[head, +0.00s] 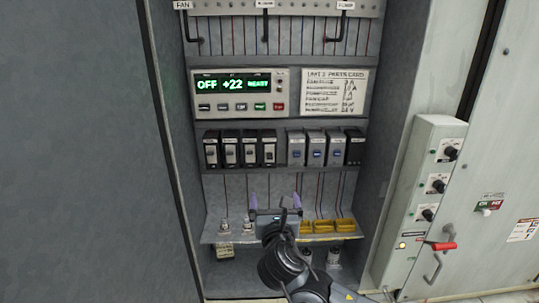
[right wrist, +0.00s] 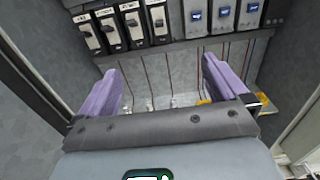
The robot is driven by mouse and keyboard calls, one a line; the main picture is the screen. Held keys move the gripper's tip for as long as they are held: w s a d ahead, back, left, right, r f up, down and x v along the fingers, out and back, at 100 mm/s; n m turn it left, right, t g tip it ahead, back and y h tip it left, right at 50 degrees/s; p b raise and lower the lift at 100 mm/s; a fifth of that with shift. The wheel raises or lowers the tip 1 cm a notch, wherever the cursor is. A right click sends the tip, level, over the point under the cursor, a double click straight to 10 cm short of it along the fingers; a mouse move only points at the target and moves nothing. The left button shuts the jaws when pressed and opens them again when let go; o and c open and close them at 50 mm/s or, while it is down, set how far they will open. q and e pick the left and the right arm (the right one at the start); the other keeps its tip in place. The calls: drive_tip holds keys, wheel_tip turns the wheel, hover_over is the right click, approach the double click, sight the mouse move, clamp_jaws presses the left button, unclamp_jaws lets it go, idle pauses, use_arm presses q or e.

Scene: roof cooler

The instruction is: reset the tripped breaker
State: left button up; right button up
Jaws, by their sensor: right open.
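A row of black breakers with pale faces (head: 230,150) sits on the left half of the rail in the open cabinet. They also show at the top of the right wrist view (right wrist: 132,22). The fourth from the left (head: 269,149) has a slightly different face, but its lever position is too small to read surely. My right gripper (head: 275,201) is open and empty, with purple fingers pointing up, below the breaker row and apart from it. Its fingers stand wide apart in the right wrist view (right wrist: 161,78). My left gripper is in neither view.
Above is a display panel (head: 239,94) reading OFF, +22 and RESET, beside a parts card (head: 335,92). Yellow bins (head: 324,226) sit on the lower shelf. A knob box with a red handle (head: 425,200) stands right.

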drive_tip(key=w+p, duration=0.1)
drive_tip(key=w, duration=0.6)
drive_tip(key=shift+s, duration=0.15)
idle(0.5)
